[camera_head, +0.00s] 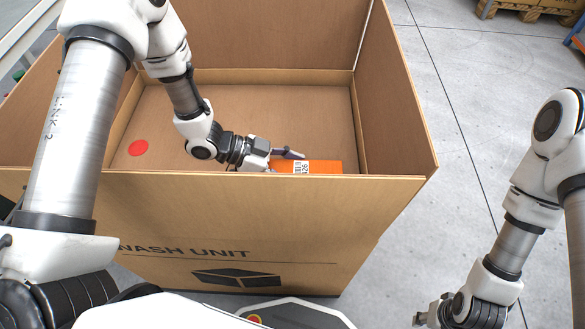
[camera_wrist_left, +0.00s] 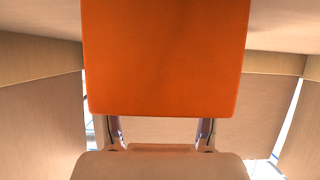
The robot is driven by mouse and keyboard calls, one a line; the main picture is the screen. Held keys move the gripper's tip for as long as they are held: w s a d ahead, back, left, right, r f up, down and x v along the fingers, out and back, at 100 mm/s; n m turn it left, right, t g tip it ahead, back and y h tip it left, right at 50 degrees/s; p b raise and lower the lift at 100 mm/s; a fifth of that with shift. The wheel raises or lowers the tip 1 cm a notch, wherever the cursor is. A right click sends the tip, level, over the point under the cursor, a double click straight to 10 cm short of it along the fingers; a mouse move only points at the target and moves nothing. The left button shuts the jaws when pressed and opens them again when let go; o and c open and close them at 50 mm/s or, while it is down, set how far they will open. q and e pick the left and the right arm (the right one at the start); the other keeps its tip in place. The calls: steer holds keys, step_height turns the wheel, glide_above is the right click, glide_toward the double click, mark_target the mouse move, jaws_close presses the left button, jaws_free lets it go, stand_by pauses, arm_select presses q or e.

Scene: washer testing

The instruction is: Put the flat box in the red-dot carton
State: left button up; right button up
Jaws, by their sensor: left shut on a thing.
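The red-dot carton (camera_head: 270,215) is a large open cardboard box in front of me in the head view, with a red dot (camera_head: 138,148) on its inside floor. The flat box is orange (camera_head: 325,167) with a white label, inside the carton near its front wall. That wall hides its lower part. My left gripper (camera_head: 288,155) reaches down into the carton and is shut on the flat box's left end. In the left wrist view the orange flat box (camera_wrist_left: 165,60) fills the upper middle. My right gripper (camera_head: 428,318) is outside the carton at the bottom right, its fingers too unclear to judge.
The carton's walls stand around my left gripper, with bare carton floor behind it. A wooden pallet (camera_head: 530,10) lies at the far right. The grey floor (camera_head: 455,110) right of the carton is clear.

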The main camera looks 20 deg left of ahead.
arm_select(q)
steer(key=o, duration=1.4)
steer(key=shift+r, duration=0.15)
steer(key=p+v, duration=0.5)
steer(key=v, duration=0.7)
